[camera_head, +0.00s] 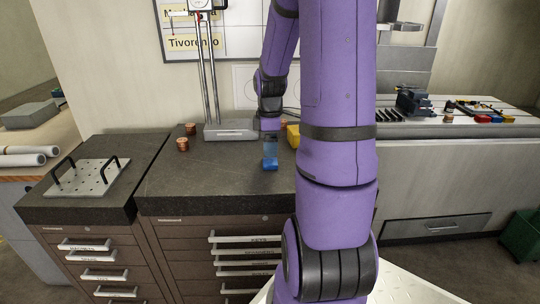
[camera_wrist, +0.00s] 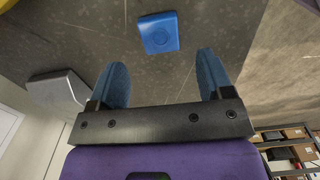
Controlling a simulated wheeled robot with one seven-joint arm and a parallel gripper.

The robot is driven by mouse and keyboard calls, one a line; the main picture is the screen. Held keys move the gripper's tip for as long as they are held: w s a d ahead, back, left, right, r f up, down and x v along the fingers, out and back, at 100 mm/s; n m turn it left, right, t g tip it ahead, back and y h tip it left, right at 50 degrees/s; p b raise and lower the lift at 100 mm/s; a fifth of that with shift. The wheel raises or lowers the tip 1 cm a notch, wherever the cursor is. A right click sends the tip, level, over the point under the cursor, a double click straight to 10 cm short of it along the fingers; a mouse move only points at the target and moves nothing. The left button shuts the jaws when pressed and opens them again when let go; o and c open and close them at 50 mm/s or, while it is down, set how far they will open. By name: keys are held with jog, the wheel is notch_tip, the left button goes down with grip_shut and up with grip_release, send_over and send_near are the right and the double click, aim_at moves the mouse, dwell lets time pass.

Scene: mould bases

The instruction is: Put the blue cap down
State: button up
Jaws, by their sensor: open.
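The blue cap (camera_wrist: 158,33) lies on the dark worktop in the wrist view, flat side up with a round mark on it. It sits beyond and between my fingertips, apart from both. My gripper (camera_wrist: 162,72) is open and empty, with its two blue fingers spread wide.
Copper-coloured pieces (camera_head: 182,144) stand left on the worktop (camera_head: 215,180). A grey stand base (camera_head: 230,130) is behind. A yellow object (camera_head: 293,135) is right of my gripper, partly hidden by my arm. A plate with black handles (camera_head: 88,177) lies far left. The worktop's front left is clear.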

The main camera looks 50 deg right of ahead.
aim_at(270, 161)
jog(key=s+a+r+m+t+h, duration=0.15)
jog(key=a+r+m, duration=0.25)
jog(key=a+r, duration=1.05)
jog(key=s+a+r+m+t+y, duration=0.1)
jog(key=s+a+r+m+t, duration=0.3)
jog(key=s+a, duration=0.6)
jog(key=shift+a+r, duration=0.8)
jog(key=shift+a, duration=0.25)
jog(key=shift+y, duration=0.25)
